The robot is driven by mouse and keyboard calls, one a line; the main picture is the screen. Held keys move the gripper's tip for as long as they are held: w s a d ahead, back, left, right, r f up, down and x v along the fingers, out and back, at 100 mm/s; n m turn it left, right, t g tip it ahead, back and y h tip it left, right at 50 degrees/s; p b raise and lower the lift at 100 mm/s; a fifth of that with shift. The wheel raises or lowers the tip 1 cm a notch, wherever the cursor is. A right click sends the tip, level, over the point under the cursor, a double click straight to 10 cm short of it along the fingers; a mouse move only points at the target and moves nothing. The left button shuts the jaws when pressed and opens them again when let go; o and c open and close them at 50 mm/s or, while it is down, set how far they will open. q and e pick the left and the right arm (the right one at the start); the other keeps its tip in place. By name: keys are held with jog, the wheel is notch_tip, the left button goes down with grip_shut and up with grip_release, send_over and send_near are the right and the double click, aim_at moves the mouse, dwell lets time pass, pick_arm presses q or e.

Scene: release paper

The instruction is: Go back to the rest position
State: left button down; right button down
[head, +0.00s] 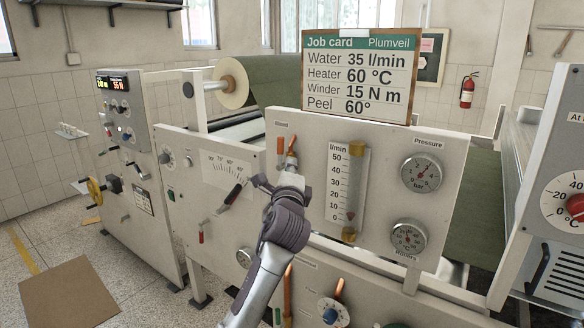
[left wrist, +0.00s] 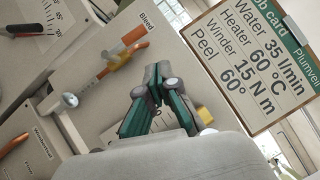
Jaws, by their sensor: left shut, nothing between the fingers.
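My left gripper (head: 290,172) is in front of the white machine panel (head: 385,150), just below the orange bleed handle (head: 292,143). In the left wrist view its green and grey fingers (left wrist: 160,78) are closed together with nothing between them. There the orange bleed handle (left wrist: 127,52) is to the left of the fingertips and apart from them. My left arm reaches up from the bottom of the head view and covers part of the panel. My right gripper is in neither view.
A job card (head: 360,75) stands on top of the panel. A flow tube (head: 347,190) and two round gauges (head: 421,173) are right of my gripper. A lever (head: 233,194) is to its left. A control cabinet (head: 140,180) stands further left.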

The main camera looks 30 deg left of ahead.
pick_arm(q)
jog(key=shift+s+r, duration=0.1)
jog(key=shift+d, duration=0.1)
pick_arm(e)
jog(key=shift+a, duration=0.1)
